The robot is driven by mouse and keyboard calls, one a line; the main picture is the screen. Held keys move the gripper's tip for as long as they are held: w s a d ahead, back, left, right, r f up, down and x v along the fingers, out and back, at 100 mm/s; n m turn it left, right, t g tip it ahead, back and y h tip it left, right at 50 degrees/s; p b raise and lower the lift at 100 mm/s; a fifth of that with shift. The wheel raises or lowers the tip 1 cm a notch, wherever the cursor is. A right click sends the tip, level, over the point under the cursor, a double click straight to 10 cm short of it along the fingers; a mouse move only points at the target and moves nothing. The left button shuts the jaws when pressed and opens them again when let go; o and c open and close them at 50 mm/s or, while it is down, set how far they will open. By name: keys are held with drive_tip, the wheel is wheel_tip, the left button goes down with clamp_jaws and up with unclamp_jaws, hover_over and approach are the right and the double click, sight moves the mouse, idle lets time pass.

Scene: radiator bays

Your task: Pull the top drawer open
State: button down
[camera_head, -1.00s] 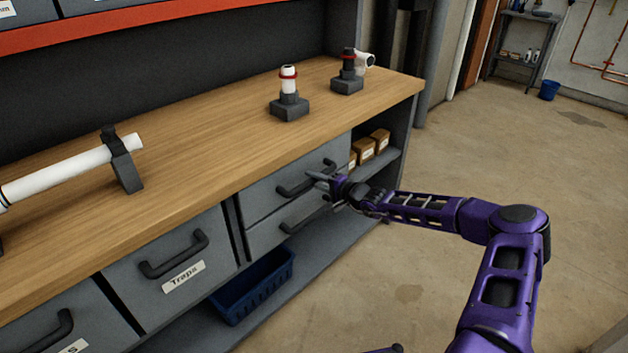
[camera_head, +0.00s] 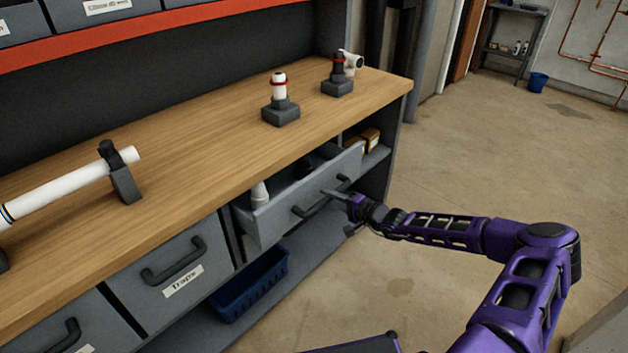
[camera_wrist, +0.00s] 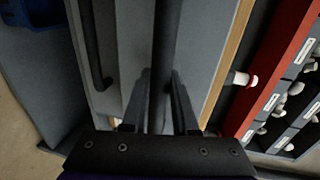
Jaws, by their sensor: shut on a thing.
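The top drawer (camera_head: 290,206) is a grey drawer under the wooden bench top, and it stands partly open. A white fitting and a dark thing show inside it. Its dark bar handle (camera_head: 318,204) is on the front; the handle also runs up the middle of the wrist view (camera_wrist: 162,60). My gripper (camera_head: 338,197) is shut on this handle, with a finger on each side of it in the wrist view (camera_wrist: 160,100). The lower drawer's handle (camera_wrist: 90,50) shows to the left in the wrist view.
The wooden bench top (camera_head: 190,135) carries a white pipe (camera_head: 65,187) in a clamp and two grey stands with fittings. A Traps drawer (camera_head: 170,270) is at left, and a blue bin (camera_head: 250,285) sits on the low shelf.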

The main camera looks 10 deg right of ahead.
drive_tip(key=f+p+v, duration=0.3)
drive_tip(key=v, duration=1.3)
drive_tip(key=shift+s+d+f, duration=0.15)
drive_tip(key=shift+s+d, duration=0.25)
drive_tip(key=shift+s, duration=0.15)
drive_tip(key=c, duration=0.7)
unclamp_jaws()
drive_tip(key=v, duration=1.7)
drive_tip(key=shift+s+d, duration=0.1)
drive_tip(key=shift+s, duration=0.05)
drive_tip(key=shift+f, duration=0.1)
